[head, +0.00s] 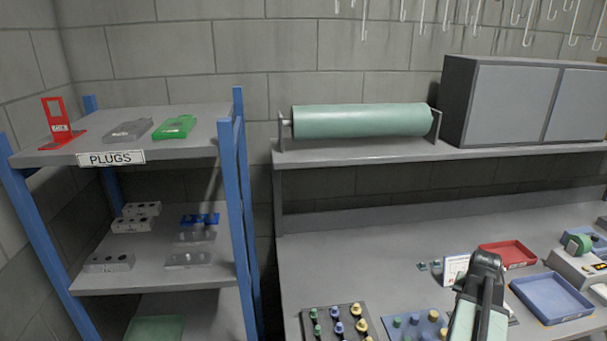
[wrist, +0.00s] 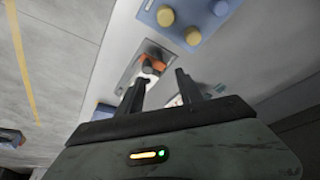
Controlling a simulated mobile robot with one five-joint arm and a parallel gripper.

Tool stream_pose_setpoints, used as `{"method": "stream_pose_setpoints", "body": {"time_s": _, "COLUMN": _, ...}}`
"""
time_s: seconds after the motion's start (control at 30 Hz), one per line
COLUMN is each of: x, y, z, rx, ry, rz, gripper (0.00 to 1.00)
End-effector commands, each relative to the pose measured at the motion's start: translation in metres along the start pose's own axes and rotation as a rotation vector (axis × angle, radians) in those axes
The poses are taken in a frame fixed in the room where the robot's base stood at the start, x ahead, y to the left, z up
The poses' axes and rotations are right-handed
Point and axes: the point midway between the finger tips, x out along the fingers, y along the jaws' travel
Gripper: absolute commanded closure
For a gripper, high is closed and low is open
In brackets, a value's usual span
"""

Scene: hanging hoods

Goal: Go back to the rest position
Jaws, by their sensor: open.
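My gripper (wrist: 161,78) shows in the wrist view with its two dark fingers spread apart and nothing held between them. Past the fingertips, an orange and dark part (wrist: 151,63) sits on a grey plate; I cannot tell how far below it is. In the head view, my arm rises at the lower right over the workbench (head: 300,262). The fingertips cannot be made out there.
A blue board (head: 408,325) with round pegs and a dark peg tray (head: 343,310) lie near the arm. A red tray (head: 507,253) and a blue tray (head: 552,298) are beyond it. Blue-posted shelves (head: 190,278) stand left. A green roll (head: 360,120) lies on the upper shelf.

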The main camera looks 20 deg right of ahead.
Motion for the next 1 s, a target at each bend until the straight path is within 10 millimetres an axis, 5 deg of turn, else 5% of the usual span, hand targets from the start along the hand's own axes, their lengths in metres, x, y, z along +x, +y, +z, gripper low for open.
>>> {"method": "stream_pose_setpoints", "body": {"time_s": 0.13, "x": -0.001, "y": -0.112, "z": 0.017, "rx": -0.156, "ry": 0.0, "rz": -0.066, "gripper": 0.57}}
{"method": "stream_pose_setpoints", "body": {"time_s": 0.27, "x": -0.013, "y": -0.22, "z": 0.059, "rx": -0.319, "ry": -0.011, "rz": -0.131, "gripper": 0.57}}
{"method": "stream_pose_setpoints", "body": {"time_s": 0.4, "x": -0.034, "y": -0.319, "z": 0.131, "rx": -0.501, "ry": -0.057, "rz": -0.191, "gripper": 0.57}}
{"method": "stream_pose_setpoints", "body": {"time_s": 0.5, "x": -0.054, "y": -0.375, "z": 0.195, "rx": -0.638, "ry": -0.105, "rz": -0.223, "gripper": 0.57}}
{"method": "stream_pose_setpoints", "body": {"time_s": 0.6, "x": -0.074, "y": -0.41, "z": 0.26, "rx": -0.765, "ry": -0.164, "rz": -0.239, "gripper": 0.57}}
{"method": "stream_pose_setpoints", "body": {"time_s": 0.73, "x": -0.094, "y": -0.416, "z": 0.322, "rx": -0.883, "ry": -0.256, "rz": -0.226, "gripper": 0.57}}
{"method": "stream_pose_setpoints", "body": {"time_s": 0.83, "x": -0.099, "y": -0.394, "z": 0.335, "rx": -0.899, "ry": -0.337, "rz": -0.19, "gripper": 0.57}}
{"method": "stream_pose_setpoints", "body": {"time_s": 1.0, "x": -0.1, "y": -0.389, "z": 0.338, "rx": -0.909, "ry": -0.367, "rz": -0.178, "gripper": 0.57}}
